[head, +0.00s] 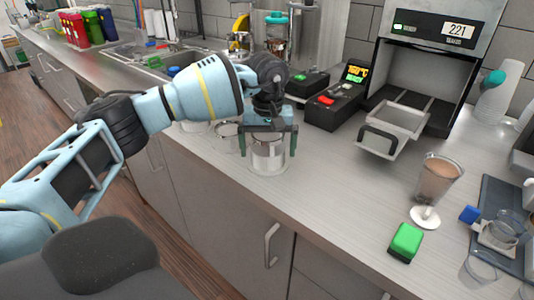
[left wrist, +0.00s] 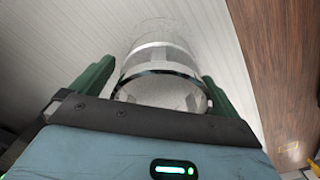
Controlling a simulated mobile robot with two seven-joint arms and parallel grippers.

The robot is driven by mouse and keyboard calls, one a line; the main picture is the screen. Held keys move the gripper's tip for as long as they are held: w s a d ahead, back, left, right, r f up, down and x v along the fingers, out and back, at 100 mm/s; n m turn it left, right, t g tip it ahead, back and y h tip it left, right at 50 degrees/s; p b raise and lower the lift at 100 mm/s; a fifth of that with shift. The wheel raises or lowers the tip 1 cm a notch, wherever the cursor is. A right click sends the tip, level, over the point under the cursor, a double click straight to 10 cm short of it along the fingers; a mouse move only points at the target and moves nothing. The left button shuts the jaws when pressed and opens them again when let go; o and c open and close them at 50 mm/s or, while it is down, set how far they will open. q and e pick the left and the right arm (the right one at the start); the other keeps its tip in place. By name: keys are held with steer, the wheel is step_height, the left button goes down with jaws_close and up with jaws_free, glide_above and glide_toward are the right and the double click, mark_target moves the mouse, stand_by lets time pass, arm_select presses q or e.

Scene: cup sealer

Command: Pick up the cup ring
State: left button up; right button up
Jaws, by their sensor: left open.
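The cup ring appears to be the clear, round piece with shiny metal bands (head: 268,158) on the counter near its front edge. It also shows in the left wrist view (left wrist: 160,90). My left gripper (head: 268,148) is above and around it, pointing down. Its green fingers are open, one on each side of the ring, with the ring between them. In the left wrist view a gap shows beside the fingers (left wrist: 157,72); I cannot tell whether either finger touches. The gripper body hides the ring's upper part in the head view. My right gripper is not in view.
A clear cup (head: 227,138) stands close to the left of the ring. The sealing machine (head: 418,75) with its pulled-out tray (head: 400,117) is at the back right. A brown-filled cup (head: 437,178), a green block (head: 405,241) and a dark tray (head: 486,198) are at the right. The middle counter is clear.

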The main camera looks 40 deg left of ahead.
arm_select(q)
steer(key=shift+f, duration=0.5)
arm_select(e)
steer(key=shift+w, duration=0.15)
arm_select(q)
steer(key=c, duration=1.2)
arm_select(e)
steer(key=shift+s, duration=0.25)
arm_select(q)
steer(key=shift+r, duration=0.15)
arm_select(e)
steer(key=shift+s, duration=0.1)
arm_select(q)
steer(key=shift+r, duration=0.6)
step_height(320, 180, up, 2)
steer(key=shift+r, duration=0.15)
steer(key=s+r+b, duration=0.1)
steer(key=s, duration=1.5)
steer(key=shift+d, duration=0.3)
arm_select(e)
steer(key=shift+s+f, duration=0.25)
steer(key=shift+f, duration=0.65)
